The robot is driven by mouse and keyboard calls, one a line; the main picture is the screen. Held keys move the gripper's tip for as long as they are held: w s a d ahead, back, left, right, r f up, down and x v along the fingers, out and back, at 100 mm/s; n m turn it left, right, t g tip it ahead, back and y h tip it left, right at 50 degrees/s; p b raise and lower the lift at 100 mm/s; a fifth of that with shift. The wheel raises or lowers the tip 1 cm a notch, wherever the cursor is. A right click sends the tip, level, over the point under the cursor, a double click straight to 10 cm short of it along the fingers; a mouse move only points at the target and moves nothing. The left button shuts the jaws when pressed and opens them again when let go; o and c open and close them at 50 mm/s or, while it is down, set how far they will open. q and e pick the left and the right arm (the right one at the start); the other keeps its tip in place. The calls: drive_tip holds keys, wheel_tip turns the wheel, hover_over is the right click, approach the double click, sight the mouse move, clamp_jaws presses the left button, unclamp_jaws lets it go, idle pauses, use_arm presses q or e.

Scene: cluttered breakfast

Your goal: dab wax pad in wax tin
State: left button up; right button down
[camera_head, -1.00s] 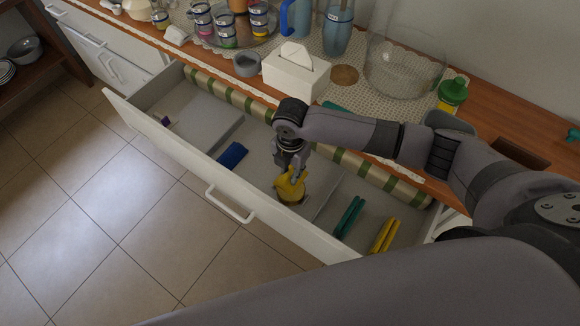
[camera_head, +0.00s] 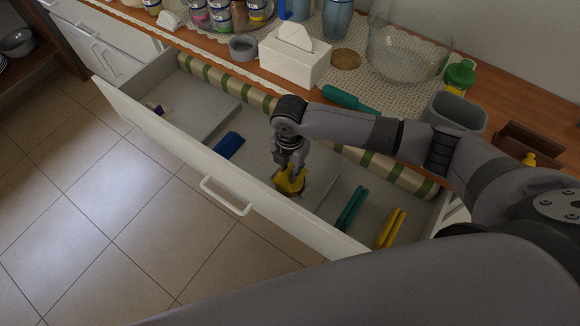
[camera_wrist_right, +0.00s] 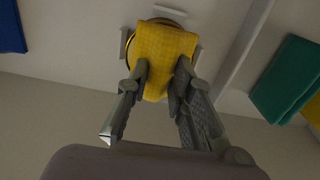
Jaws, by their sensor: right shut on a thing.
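My right gripper (camera_head: 291,172) is inside the open drawer, pointing down, shut on a yellow wax pad (camera_head: 289,181). In the right wrist view the yellow pad (camera_wrist_right: 163,57) sits between the two fingertips (camera_wrist_right: 160,82). A round wax tin (camera_wrist_right: 160,19) shows behind the pad, with only its dark rim and edge visible. The pad overlaps the tin in that view; I cannot tell whether they touch. Small grey pieces stand around the tin. My left gripper is not in view.
The drawer (camera_head: 215,188) also holds a blue item (camera_head: 229,145), green items (camera_head: 352,208) and yellow items (camera_head: 391,228). A tissue box (camera_head: 294,60), a glass bowl (camera_head: 408,45) and a grey container (camera_head: 456,112) stand on the counter above. A low divider lies right of the tin.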

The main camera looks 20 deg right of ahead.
sight(290, 169)
drive_tip(key=shift+f, duration=0.5)
idle(0.6)
drive_tip(key=shift+f, duration=0.15)
idle(1.8)
wheel_tip(290, 169, up, 7)
drive_tip(key=p, duration=0.8)
idle(0.4)
idle(0.4)
